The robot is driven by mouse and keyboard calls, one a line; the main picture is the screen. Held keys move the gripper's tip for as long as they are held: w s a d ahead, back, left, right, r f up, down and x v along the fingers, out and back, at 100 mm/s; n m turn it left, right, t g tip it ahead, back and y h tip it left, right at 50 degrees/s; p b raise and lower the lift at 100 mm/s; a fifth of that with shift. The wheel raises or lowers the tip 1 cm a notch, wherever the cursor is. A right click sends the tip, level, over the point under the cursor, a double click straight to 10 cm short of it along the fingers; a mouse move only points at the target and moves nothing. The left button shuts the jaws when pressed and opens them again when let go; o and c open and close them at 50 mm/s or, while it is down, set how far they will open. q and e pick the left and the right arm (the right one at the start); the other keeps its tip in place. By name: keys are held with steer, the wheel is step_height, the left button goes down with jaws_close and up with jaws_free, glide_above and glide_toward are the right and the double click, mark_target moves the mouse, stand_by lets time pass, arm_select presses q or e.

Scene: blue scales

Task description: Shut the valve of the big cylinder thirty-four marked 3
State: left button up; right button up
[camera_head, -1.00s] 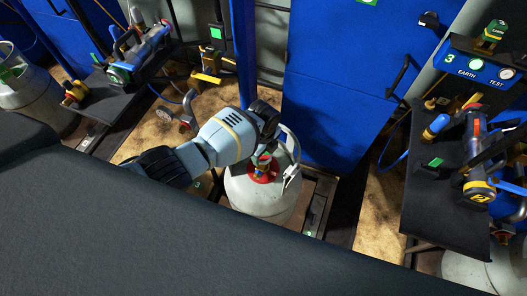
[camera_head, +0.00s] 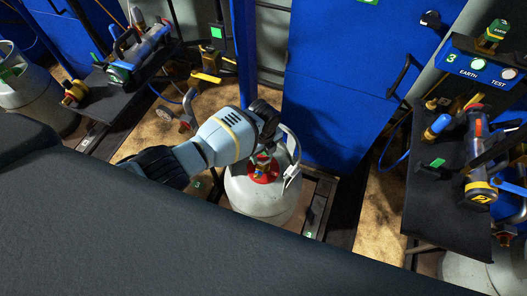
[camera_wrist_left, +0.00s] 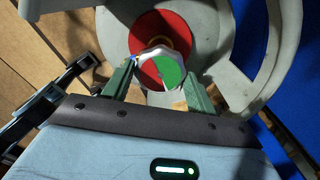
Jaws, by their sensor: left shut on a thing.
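The big pale grey cylinder (camera_head: 262,201) stands upright on the floor platform in the middle of the head view. A red collar (camera_head: 263,174) surrounds its valve on top. My left gripper (camera_wrist_left: 160,75) is shut on this knob, one green finger on each side. In the head view my left wrist covers much of the valve. My right gripper is not in view.
A dark shelf (camera_head: 428,210) on the right carries a torch-like tool (camera_head: 477,160), near a blue panel (camera_head: 478,72) marked 3, EARTH and TEST. A blue cabinet (camera_head: 340,60) stands behind. Another grey cylinder (camera_head: 35,95) is at the far left. A dark surface (camera_head: 150,240) fills the foreground.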

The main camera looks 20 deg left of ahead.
mark_target(264, 155)
arm_select(q)
steer(key=o, duration=1)
steer(key=shift+r, duration=0.1)
steer(key=shift+r, duration=0.35)
step_height(264, 155, up, 6)
steer(key=shift+r+p, duration=0.1)
steer(key=shift+p, duration=1.05)
steer(key=shift+r, duration=0.35)
steer(key=shift+s+f, duration=0.1)
